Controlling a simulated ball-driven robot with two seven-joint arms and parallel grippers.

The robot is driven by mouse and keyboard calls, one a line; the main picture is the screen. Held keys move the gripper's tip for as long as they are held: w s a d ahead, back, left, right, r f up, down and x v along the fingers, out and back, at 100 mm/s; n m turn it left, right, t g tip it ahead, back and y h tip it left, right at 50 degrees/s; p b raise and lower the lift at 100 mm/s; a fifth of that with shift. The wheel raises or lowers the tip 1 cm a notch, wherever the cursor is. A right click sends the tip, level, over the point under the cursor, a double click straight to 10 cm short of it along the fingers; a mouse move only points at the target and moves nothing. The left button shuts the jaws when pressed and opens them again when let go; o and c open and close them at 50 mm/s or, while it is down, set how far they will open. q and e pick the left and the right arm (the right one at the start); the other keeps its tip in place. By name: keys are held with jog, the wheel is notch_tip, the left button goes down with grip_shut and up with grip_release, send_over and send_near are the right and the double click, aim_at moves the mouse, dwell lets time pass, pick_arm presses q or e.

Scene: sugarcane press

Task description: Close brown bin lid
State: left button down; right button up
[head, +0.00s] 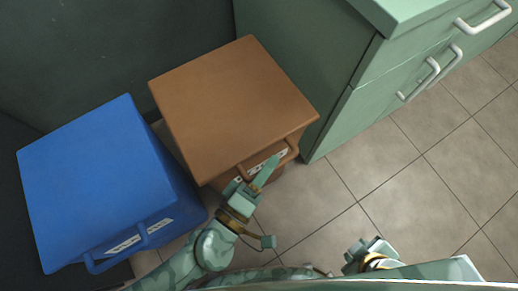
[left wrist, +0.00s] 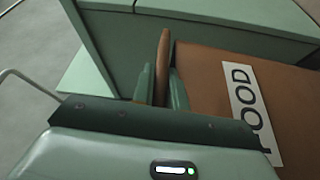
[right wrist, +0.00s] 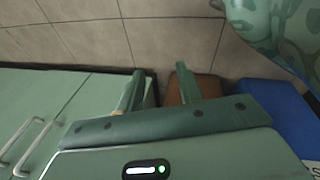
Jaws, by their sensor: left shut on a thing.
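The brown bin (head: 218,168) stands between the blue bin and the green cabinet. Its brown lid (head: 235,105) lies over the top and looks flat; I cannot tell whether its front edge fully meets the body. My left gripper (head: 252,178) is at the bin's front, shut on the brown handle (left wrist: 163,65), which shows between its fingers in the left wrist view. The FOOD label (left wrist: 246,110) is beside it. My right gripper (head: 368,252) is apart from the bin, low in the head view. Its fingers are spread and empty in the right wrist view (right wrist: 158,88).
The blue bin (head: 95,175) stands close on the left with its lid down. The green cabinet (head: 350,90), with white handles, stands close on the right. A dark wall (head: 120,40) is behind. The tiled floor (head: 410,170) is clear at the right.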

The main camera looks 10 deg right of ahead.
pick_arm(q)
jog(key=shift+w+f+m+b, duration=0.1)
jog(key=shift+f+m+b, duration=0.2)
jog(key=shift+f+b, duration=0.25)
jog(key=shift+a+f, duration=0.1)
jog(key=shift+f, duration=0.05)
pick_arm(e)
jog(key=shift+w+a+r+t+y, duration=0.2)
jog(key=shift+w+a, duration=0.25)
jog(key=shift+a, duration=0.2)
jog(key=shift+w+a+r+t+y, duration=0.2)
jog(key=shift+w+a, duration=0.2)
jog(key=shift+a, duration=0.2)
pick_arm(q)
jog(key=shift+f, duration=0.1)
jog(key=c, duration=1.4)
grip_release()
